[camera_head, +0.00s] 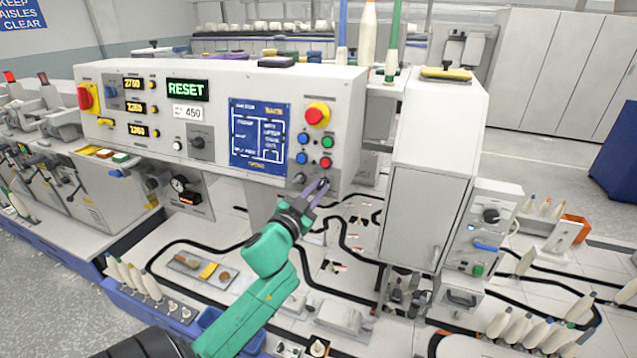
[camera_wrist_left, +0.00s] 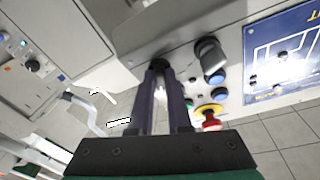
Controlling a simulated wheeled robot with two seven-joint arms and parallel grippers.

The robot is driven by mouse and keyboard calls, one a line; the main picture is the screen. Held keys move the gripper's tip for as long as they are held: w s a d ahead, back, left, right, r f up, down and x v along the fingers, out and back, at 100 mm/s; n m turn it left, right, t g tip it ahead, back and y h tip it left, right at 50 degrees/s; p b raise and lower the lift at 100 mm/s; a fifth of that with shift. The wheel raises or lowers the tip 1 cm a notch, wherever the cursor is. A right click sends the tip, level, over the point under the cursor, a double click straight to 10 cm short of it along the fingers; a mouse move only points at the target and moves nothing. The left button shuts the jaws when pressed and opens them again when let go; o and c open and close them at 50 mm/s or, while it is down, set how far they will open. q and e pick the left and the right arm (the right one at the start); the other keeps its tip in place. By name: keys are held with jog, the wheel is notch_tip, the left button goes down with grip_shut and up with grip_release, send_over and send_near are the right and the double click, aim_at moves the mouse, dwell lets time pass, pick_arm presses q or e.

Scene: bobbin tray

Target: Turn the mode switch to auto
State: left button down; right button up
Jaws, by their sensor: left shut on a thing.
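The control panel (camera_head: 215,180) is a long light-grey box with a green RESET display. At its lower right corner my left gripper (camera_head: 321,186), on a green arm with purple fingers, reaches a small dark knob. In the left wrist view the fingers (camera_wrist_left: 160,72) are shut on this knob (camera_wrist_left: 160,63), mostly hidden between their tips. It appears to be the mode switch; its label and setting cannot be read. A second round dark-and-silver knob (camera_wrist_left: 208,50) sits beside it, apart from the fingers. My right gripper is not in view.
Just above the knobs are blue, green and red buttons (camera_head: 326,162) and a red emergency stop (camera_head: 318,114) on yellow. A grey cabinet (camera_head: 425,215) stands close to the right. Below is a table with black tracks and several bobbins (camera_head: 140,280).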

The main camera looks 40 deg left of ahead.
pick_arm(q)
jog(key=m, duration=0.1)
jog(key=m+h+p, duration=0.1)
jog(key=m+p, duration=0.1)
jog(key=shift+a+r+m+h, duration=0.1)
jog(key=shift+r+m+h, duration=0.15)
jog(key=shift+m+h, duration=0.15)
jog(key=shift+f+m+p, duration=0.1)
jog(key=shift+m+p, duration=0.6)
jog(key=shift+m, duration=0.1)
jog(key=shift+h, duration=0.3)
jog(key=c, duration=0.9)
grip_release()
jog(key=shift+f, duration=0.1)
jog(key=shift+o, duration=0.2)
jog(key=shift+s, duration=0.1)
